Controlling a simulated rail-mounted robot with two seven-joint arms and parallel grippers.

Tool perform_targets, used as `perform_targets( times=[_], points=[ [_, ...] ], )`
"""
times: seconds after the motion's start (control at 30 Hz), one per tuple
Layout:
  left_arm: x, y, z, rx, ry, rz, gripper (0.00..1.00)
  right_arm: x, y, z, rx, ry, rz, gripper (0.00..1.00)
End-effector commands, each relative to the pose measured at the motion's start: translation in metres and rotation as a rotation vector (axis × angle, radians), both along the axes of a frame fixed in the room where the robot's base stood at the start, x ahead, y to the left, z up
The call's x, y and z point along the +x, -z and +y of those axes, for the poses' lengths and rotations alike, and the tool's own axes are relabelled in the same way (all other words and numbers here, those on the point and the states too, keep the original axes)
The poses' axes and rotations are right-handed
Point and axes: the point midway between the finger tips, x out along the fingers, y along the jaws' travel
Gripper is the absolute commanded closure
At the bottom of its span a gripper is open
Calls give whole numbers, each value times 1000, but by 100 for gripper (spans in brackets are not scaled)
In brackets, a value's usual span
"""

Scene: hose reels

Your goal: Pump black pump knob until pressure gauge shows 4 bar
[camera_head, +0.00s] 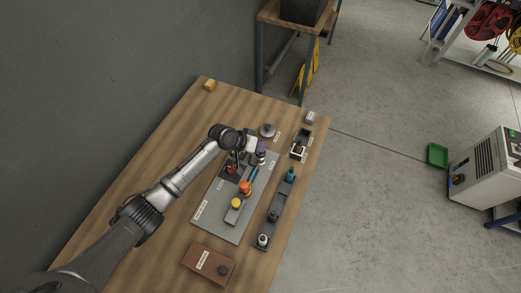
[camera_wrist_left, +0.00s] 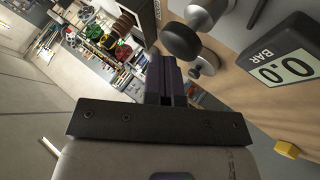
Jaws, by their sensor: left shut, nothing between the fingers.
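My left gripper (camera_head: 261,153) is over the grey panel (camera_head: 229,222) on the wooden table. Its dark purple fingers (camera_wrist_left: 166,78) are shut with nothing between them in the left wrist view. A black round knob (camera_wrist_left: 182,41) on a silver metal body shows just beyond and to the right of the fingertips. I cannot tell whether the fingers touch it. A black pressure gauge (camera_wrist_left: 285,68) at the right reads 0.0 under the word BAR. In the head view, I cannot make out the knob or the gauge's reading near the gripper. My right gripper is not in view.
Orange (camera_head: 245,187) and yellow (camera_head: 236,203) caps stand on the panel. A dark rail (camera_head: 276,210) with small parts lies right of it. A brown box (camera_head: 208,264) is at the near edge and a yellow block (camera_head: 209,85) at the far left corner. The table's left side is clear.

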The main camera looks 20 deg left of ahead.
Motion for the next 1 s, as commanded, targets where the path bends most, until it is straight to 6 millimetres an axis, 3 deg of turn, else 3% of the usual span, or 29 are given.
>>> perform_targets(
  times=[1.0],
  points=[
    [-1,14,0,1,1,4,100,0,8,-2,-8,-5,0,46]
  ],
)
